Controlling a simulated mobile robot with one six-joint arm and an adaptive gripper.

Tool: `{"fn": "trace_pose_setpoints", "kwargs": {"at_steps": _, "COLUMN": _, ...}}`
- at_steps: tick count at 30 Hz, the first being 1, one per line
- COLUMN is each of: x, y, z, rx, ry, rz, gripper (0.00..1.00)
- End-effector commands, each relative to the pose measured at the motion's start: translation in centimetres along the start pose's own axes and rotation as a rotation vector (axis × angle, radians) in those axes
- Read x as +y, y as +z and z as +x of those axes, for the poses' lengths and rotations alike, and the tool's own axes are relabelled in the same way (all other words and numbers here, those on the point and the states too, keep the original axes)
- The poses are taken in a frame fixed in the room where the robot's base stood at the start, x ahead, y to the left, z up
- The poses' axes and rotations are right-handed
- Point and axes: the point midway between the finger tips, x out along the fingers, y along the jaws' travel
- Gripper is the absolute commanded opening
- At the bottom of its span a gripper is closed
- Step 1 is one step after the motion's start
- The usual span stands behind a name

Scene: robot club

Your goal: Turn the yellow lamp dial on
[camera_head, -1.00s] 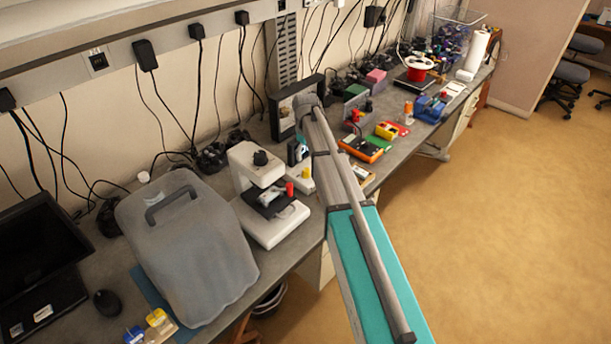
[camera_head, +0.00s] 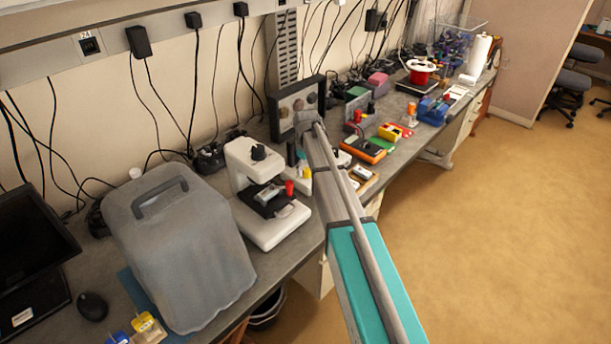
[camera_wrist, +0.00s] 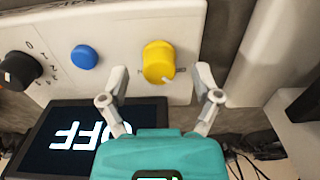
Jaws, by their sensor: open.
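The yellow lamp dial (camera_wrist: 158,62) is a round knob with a pale pointer mark on a white panel (camera_wrist: 120,22) in the wrist view. My gripper (camera_wrist: 160,72) is open, with one finger on each side of the dial and visible gaps between. A blue button (camera_wrist: 84,57) and a black dial (camera_wrist: 20,70) sit to the left on the same panel. In the head view my arm hides the gripper, and I cannot make out the dial for certain.
A white microscope-like device (camera_head: 240,165) and a large grey container (camera_head: 185,255) stand on the bench left of my arm. A dark-framed board (camera_head: 277,122) stands behind the arm's end. Several small devices line the bench to the right. The floor (camera_head: 500,230) there is clear.

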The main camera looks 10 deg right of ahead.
Motion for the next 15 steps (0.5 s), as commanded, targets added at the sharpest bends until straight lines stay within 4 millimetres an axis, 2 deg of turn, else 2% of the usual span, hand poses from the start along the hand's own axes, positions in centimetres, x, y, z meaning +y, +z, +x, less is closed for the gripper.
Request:
{"fn": "trace_pose_setpoints", "kwargs": {"at_steps": 1, "x": 0.01, "y": 0.01, "z": 0.62, "rx": 0.000, "ry": 0.000, "rz": 0.000, "gripper": 0.81}}
{"fn": "trace_pose_setpoints", "kwargs": {"at_steps": 6, "x": 0.04, "y": 0.03, "z": 1.16, "rx": 0.000, "ry": 0.000, "rz": 0.001, "gripper": 0.81}}
{"fn": "trace_pose_setpoints", "kwargs": {"at_steps": 15, "x": 0.07, "y": 0.05, "z": 1.26, "rx": 0.000, "ry": 0.000, "rz": 0.001, "gripper": 0.81}}
